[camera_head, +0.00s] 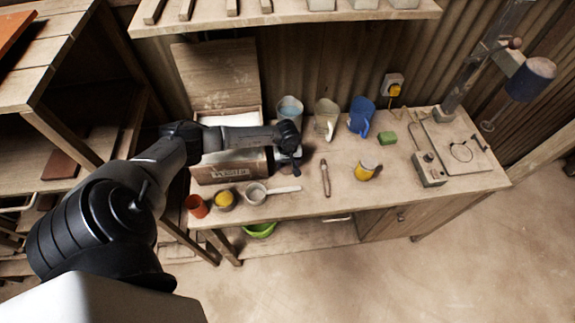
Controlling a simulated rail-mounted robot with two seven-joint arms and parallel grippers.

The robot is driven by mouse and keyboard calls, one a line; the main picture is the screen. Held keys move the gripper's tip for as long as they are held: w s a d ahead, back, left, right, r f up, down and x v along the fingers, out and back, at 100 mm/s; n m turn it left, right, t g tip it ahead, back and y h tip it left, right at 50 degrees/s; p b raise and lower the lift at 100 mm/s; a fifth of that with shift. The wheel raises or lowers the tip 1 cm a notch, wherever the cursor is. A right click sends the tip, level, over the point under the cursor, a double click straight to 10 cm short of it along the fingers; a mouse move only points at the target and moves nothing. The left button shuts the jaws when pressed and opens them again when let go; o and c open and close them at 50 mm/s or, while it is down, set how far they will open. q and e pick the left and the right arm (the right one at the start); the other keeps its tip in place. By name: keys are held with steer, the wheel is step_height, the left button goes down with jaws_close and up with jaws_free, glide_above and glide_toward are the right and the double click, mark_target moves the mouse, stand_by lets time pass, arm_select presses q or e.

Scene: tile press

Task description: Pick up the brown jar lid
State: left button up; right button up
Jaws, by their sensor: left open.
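I cannot make out a brown jar lid for certain in the head view; it may be hidden by my left arm or too small to tell. My left arm comes in from the left over the workbench (300,202). Its open left gripper (288,163) points down at the right end of a lettered box (232,168). The dark gripper covers what lies right under it, and I see nothing held in it. My right gripper is out of view.
A blue pitcher (361,115), clear pitcher (326,118) and bluish container (290,107) stand behind the gripper. A press (456,145) stands far right.

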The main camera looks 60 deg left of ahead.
arm_select(q)
jaws_close()
stand_by(0.5)
steer(key=shift+r, duration=0.1)
